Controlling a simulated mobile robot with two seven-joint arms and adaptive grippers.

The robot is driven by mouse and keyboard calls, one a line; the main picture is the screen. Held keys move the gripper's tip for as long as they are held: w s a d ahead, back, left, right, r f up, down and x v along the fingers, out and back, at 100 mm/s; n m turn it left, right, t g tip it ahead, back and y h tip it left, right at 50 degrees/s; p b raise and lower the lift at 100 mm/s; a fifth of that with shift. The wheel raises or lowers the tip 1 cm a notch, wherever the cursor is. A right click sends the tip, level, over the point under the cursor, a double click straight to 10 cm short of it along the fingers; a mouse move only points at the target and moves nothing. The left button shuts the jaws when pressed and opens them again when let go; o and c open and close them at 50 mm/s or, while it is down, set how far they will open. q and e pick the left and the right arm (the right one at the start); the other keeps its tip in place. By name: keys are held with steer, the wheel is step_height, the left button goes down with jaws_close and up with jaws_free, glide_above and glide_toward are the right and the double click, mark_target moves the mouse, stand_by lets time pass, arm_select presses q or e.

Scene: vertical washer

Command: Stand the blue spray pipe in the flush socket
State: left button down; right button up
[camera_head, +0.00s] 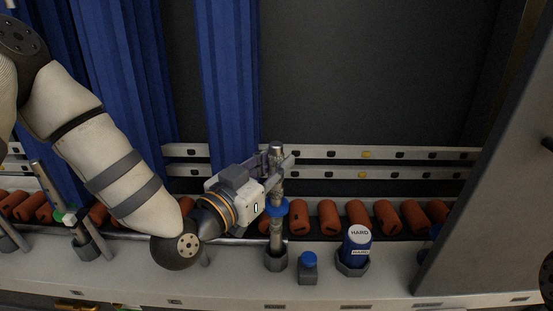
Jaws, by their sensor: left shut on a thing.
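The spray pipe (277,232) is a metal tube with a blue collar, upright in the middle of the view. My left gripper (277,178) is shut on its upper part, above the collar. The pipe's lower end meets a grey hexagonal socket (276,262) on the pale front ledge. The end is hidden by the socket rim, so I cannot tell how deep it sits. My right gripper is not in view.
A blue canister marked HARD (357,247) stands in a holder to the right. A small block with a blue cap (309,267) sits between. A green-ringed pipe (58,203) stands at left. Orange rollers (329,217) line the back. A grey panel (482,155) closes the right side.

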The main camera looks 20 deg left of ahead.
arm_select(q)
steer(key=shift+f+b, duration=0.8)
steer(key=shift+f, duration=1.5)
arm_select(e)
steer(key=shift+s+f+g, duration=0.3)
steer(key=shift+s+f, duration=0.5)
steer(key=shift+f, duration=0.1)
arm_select(q)
steer(key=c, duration=1.4)
jaws_free()
steer(key=shift+s, duration=0.15)
steer(key=v, duration=0.7)
steer(key=shift+s+r, duration=0.1)
